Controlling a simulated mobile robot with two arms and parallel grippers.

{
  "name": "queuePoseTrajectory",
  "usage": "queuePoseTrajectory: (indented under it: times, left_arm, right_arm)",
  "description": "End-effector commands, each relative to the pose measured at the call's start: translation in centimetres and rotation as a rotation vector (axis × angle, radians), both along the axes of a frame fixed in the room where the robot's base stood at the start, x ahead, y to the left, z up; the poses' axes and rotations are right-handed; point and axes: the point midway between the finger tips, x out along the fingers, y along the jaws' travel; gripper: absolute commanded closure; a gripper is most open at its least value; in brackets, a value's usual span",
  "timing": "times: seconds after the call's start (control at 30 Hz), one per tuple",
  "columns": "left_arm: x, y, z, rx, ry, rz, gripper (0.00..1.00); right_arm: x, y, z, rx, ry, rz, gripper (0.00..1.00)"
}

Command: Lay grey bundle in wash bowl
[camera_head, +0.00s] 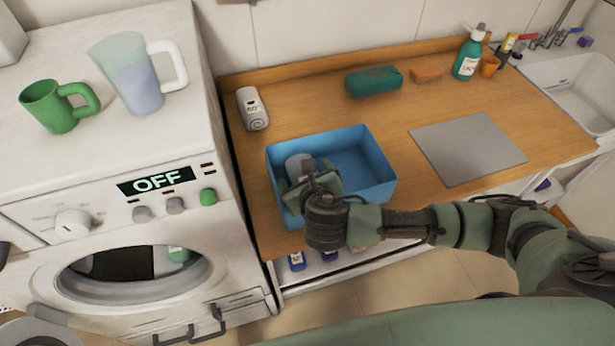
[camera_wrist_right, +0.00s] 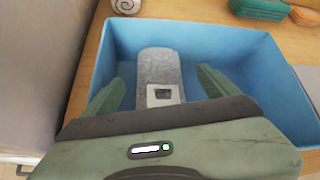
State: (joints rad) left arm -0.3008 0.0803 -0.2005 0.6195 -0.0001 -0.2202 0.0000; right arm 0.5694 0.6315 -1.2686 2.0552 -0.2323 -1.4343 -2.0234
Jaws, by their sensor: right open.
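The blue wash bowl (camera_head: 372,165) is a rectangular tub on the wooden counter, and it fills much of the right wrist view (camera_wrist_right: 265,85). The grey bundle (camera_head: 297,163), a roll with a pale square label, lies inside the bowl at its left side. In the right wrist view the bundle (camera_wrist_right: 158,68) lies between the two green fingers of my right gripper (camera_wrist_right: 162,78). The fingers are spread, with a visible gap on each side of the bundle. My right gripper (camera_head: 311,180) reaches down into the bowl and hides part of the bundle. My left gripper is not in view.
A white roll (camera_head: 252,108) lies on the counter left of the bowl. A grey mat (camera_head: 467,148) lies right. The washing machine (camera_head: 110,200) borders the counter's left side.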

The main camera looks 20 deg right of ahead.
Motion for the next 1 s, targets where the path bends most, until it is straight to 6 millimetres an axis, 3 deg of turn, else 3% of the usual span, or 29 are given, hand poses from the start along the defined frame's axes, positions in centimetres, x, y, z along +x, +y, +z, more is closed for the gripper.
queuePoseTrajectory:
  times: [0.07, 0.17, 0.6, 0.8, 1.0]
  left_arm:
    - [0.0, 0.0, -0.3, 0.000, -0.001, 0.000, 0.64]
    - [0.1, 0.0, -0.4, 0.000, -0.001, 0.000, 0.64]
    - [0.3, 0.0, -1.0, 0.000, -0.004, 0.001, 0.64]
    - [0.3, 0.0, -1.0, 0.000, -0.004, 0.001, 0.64]
    - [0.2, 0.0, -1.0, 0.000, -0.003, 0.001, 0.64]
  right_arm:
    - [-0.5, -0.1, -0.4, -0.011, 0.019, 0.001, 0.11]
    - [-1.3, 0.1, 0.7, -0.009, 0.018, 0.004, 0.11]
    - [-8.5, 0.9, 6.4, -0.002, 0.008, 0.004, 0.11]
    - [-9.9, 1.0, 7.4, -0.003, 0.006, 0.002, 0.11]
    - [-10.0, 1.0, 7.6, -0.004, 0.006, 0.001, 0.11]
